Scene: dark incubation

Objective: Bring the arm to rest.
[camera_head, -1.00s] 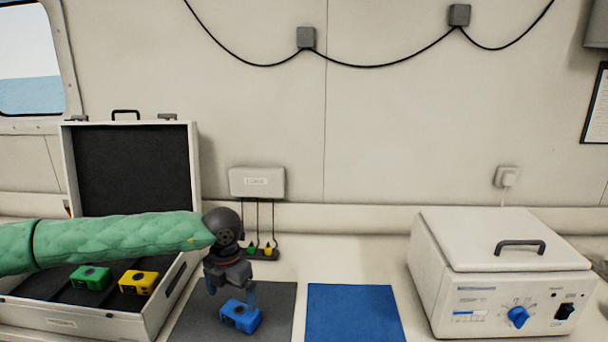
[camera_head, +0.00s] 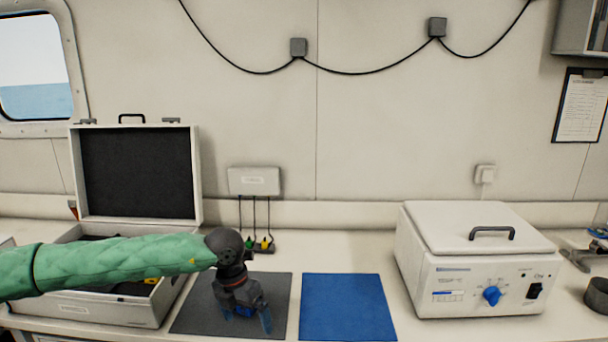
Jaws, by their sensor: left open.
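My left arm, in a green sleeve, comes in from the left across the open case. My left gripper (camera_head: 248,314) is open and points down over the dark grey mat (camera_head: 196,310). My right gripper is out of view.
The open case (camera_head: 110,309) stands at the left with a yellow block (camera_head: 151,281) partly showing inside. A bare blue mat (camera_head: 347,307) lies right of the grey mat. A white incubator box (camera_head: 478,262) stands at the right. A clipboard (camera_head: 580,107) hangs on the wall.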

